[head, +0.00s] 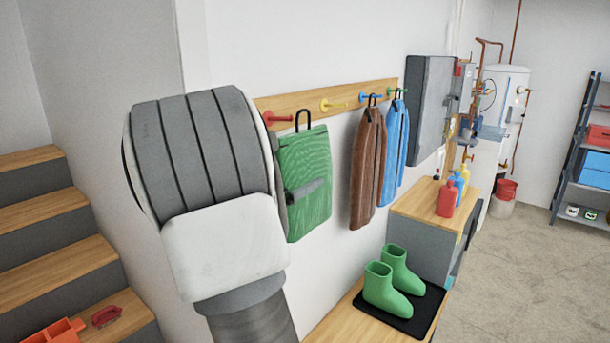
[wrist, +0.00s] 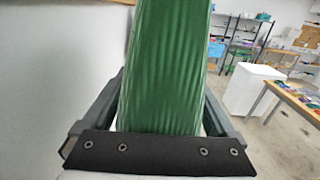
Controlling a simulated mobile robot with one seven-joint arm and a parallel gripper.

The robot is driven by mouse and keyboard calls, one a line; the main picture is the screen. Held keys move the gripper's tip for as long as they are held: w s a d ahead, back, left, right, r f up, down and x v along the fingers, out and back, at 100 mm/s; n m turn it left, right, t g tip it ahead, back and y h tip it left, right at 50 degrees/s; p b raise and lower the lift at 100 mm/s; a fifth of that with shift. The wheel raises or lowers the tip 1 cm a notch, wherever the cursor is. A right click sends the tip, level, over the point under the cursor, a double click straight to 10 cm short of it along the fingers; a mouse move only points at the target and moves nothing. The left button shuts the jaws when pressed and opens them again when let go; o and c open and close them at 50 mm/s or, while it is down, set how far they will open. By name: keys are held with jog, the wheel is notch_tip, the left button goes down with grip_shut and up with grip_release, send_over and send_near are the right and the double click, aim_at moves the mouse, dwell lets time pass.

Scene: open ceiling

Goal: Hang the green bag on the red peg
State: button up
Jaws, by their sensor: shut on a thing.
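The red peg (head: 277,118) is at the left end of the wooden rail. The loop shows just right of the peg; I cannot tell whether it is around the peg.
The rail (head: 350,93) also has a yellow peg (head: 327,105), bare. Green boots (head: 385,290) stand below on a black tray. Wooden stairs (head: 45,220) are at left.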

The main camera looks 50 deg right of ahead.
jog(key=w+f+p, duration=0.1)
jog(key=w+p, duration=0.1)
jog(key=w, duration=0.4)
jog(key=shift+w+a+f, duration=0.15)
jog(key=shift+a+f, duration=0.05)
jog(key=shift+a, duration=0.05)
dwell(0.6)
jog(key=shift+w+b, duration=0.1)
jog(key=shift+b, duration=0.35)
dwell(0.5)
jog(key=o, duration=1.4)
jog(key=shift+c, duration=0.2)
jog(key=shift+a+f, duration=0.1)
jog(key=shift+a, duration=0.05)
jog(key=s+a+b, duration=0.1)
jog(key=a+b, duration=0.3)
jog(key=a, duration=1.3)
jog(key=shift+s, duration=0.25)
